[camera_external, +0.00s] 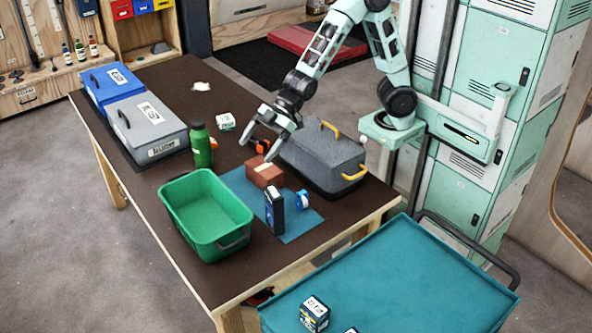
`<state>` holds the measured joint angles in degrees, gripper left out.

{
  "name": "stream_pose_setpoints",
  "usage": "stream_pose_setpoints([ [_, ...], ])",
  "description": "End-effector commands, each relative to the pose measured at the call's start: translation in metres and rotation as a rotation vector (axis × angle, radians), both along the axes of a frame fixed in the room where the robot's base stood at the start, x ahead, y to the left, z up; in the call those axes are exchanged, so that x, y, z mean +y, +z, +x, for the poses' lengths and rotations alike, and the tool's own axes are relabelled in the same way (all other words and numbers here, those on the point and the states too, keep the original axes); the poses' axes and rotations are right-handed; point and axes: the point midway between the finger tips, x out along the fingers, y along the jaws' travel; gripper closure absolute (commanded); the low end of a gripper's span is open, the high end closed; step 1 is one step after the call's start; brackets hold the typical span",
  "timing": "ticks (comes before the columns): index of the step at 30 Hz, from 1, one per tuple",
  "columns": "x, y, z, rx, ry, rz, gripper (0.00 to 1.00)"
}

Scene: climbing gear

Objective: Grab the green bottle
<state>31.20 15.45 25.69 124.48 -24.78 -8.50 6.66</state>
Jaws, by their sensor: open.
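The green bottle (201,146) stands upright on the dark brown table (180,226), left of the table's middle. It has a dark cap and stands just behind the green bin. My gripper (254,150) is open, to the right of the bottle and above the table. Its fingers point toward the bottle's side and are apart from it. I see nothing between the fingers, though a small orange item shows close to them.
A green bin (172,214) stands in front of the bottle. Blue and grey cases (145,118) lie behind it to the left. A brown block (265,177), a dark box (274,210) and blue tape (302,199) sit on a blue mat. A grey toolbox (318,160) stands to the right.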

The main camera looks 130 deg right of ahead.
Motion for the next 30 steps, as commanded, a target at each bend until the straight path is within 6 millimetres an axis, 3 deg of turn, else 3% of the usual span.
stream_pose_setpoints([
  [1, -0.038, -0.005, 0.012, -0.057, -0.041, 0.017, 0.14],
  [6, -0.148, 0.001, 0.031, -0.279, -0.124, 0.055, 0.14],
  [9, -0.201, 0.005, 0.027, -0.391, -0.157, 0.069, 0.14],
  [15, -0.28, 0.012, 0.004, -0.561, -0.203, 0.081, 0.14],
  [21, -0.341, 0.017, -0.03, -0.701, -0.236, 0.084, 0.14],
  [30, -0.336, -0.067, -0.027, -0.698, -0.232, 0.093, 0.14],
])
